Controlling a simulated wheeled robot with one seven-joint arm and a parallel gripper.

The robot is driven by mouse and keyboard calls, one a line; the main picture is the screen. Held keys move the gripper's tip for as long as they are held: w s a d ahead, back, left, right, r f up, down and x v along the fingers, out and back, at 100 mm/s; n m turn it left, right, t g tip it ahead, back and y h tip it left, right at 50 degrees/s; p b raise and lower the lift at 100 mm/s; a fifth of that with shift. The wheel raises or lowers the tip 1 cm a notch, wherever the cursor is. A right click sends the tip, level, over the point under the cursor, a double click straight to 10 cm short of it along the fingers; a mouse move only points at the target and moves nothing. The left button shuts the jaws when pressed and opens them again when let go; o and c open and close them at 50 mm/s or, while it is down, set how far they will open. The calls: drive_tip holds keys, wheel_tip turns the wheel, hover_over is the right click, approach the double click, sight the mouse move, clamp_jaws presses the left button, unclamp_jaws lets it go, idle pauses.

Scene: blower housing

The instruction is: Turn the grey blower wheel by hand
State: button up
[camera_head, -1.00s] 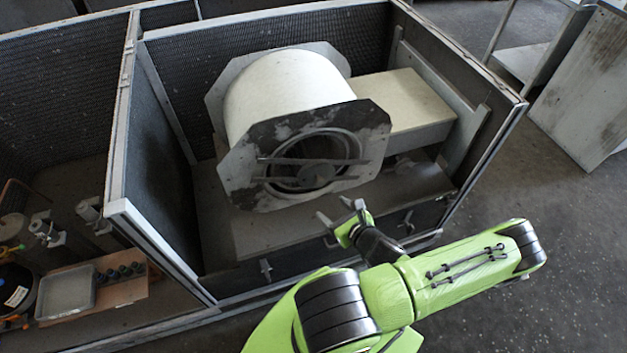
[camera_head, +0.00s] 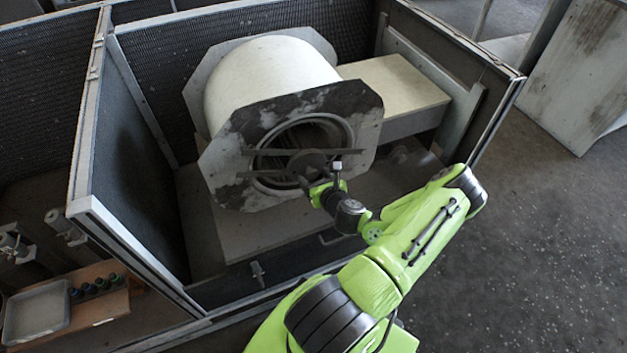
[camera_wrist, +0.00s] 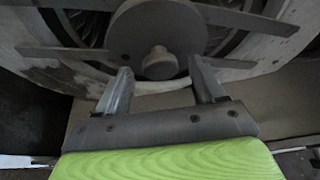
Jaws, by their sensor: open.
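The blower housing (camera_head: 270,85) is a pale drum between octagonal plates, standing inside a mesh-walled enclosure. The grey blower wheel (camera_head: 322,136) shows inside the round inlet of the front plate. In the wrist view the wheel's vanes (camera_wrist: 85,22) show behind a flat bracket with a dark round disc (camera_wrist: 155,40) and a pale hub knob (camera_wrist: 159,63). My gripper (camera_head: 323,172) is in front of the lower part of the inlet. In the wrist view my gripper (camera_wrist: 160,82) is open, its fingers either side of and below the knob, with nothing held. Contact cannot be told.
Bracket bars (camera_wrist: 60,52) cross the inlet in front of the wheel. A pale duct box (camera_head: 395,95) extends right from the housing. The enclosure's front frame (camera_head: 140,255) lies at the left front. A grey tray (camera_head: 37,312) sits at lower left. Open floor is at right.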

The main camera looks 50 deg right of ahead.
drive_tip(key=shift+x, duration=0.75)
drive_tip(key=shift+c, duration=0.5)
clamp_jaws()
drive_tip(key=shift+r+p, duration=0.1)
drive_tip(key=shift+p, duration=0.4)
